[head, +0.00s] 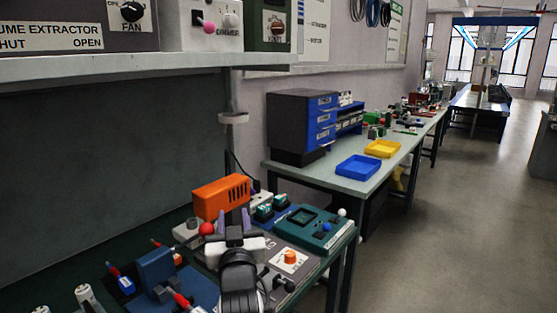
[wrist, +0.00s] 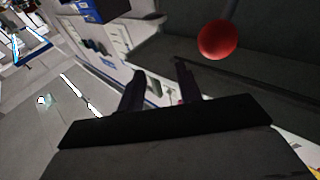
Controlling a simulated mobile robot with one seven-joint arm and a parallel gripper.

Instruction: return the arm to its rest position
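My arm reaches over the near bench in the head view, with my gripper (head: 236,218) above the cluttered equipment. In the wrist view the two dark fingers of my gripper (wrist: 160,82) stand apart with nothing held between them. A red ball (wrist: 218,40) shows beyond and to the right of the fingers in the wrist view. A red ball (head: 206,229) also shows just left of my gripper in the head view. The wrist view is tilted, and my wrist hides the panel below it in the head view.
An orange box (head: 221,196) stands just behind my gripper, and a teal device (head: 318,229) lies to its right. A blue fixture (head: 157,268) is at the left. A shelf (head: 130,68) overhangs the back. Open floor (head: 455,220) lies to the right.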

